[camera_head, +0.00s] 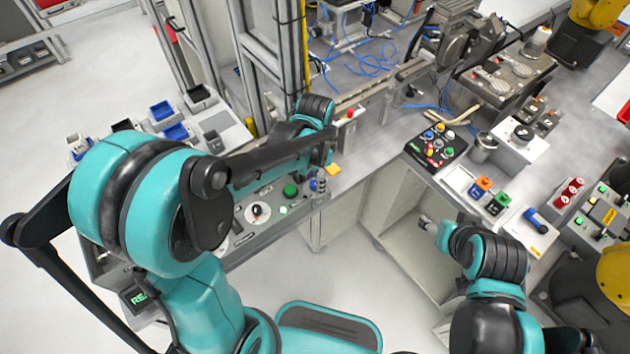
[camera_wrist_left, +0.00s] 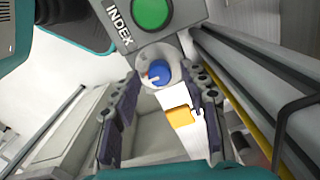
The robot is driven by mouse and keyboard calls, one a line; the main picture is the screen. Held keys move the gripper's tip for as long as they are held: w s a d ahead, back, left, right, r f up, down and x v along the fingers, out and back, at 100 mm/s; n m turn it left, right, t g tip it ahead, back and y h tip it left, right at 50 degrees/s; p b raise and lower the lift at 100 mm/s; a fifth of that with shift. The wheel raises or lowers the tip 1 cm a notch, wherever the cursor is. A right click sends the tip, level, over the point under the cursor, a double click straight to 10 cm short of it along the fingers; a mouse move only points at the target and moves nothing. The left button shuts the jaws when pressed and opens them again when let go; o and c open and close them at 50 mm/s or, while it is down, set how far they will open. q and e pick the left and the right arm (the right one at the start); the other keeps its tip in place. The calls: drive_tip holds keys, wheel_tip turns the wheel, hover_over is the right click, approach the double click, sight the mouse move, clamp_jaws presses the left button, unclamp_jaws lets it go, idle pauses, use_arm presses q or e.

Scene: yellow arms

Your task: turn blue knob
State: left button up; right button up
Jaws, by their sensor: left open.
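The blue knob (camera_wrist_left: 158,76) is round with a pale mark and sits in a grey housing at the end of a control panel, below a green button (camera_wrist_left: 152,10) and the word INDEX. In the head view, a small part of the blue knob (camera_head: 313,185) shows beside my left gripper (camera_head: 322,178). In the left wrist view, my left gripper (camera_wrist_left: 163,82) is open, with one finger on each side of the knob. Whether the fingers touch it is unclear. My right gripper (camera_head: 428,222) is at the right, away from the panel; its jaws are too small to read.
A yellow block (camera_wrist_left: 180,116) lies just beyond the knob; it also shows in the head view (camera_head: 333,169). A metal frame (camera_head: 290,60) rises behind. A black button box (camera_head: 436,146) stands on the right bench.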

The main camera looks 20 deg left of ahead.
use_arm(q)
drive_tip(key=shift+f, duration=0.1)
clamp_jaws()
drive_tip(key=shift+n, duration=0.3)
drive_tip(key=n, duration=0.5)
drive_tip(key=shift+n+p, duration=0.3)
drive_tip(key=shift+n, duration=0.1)
drive_tip(key=n, duration=0.5)
drive_tip(key=shift+a, duration=0.1)
drive_tip(key=shift+n, duration=0.4)
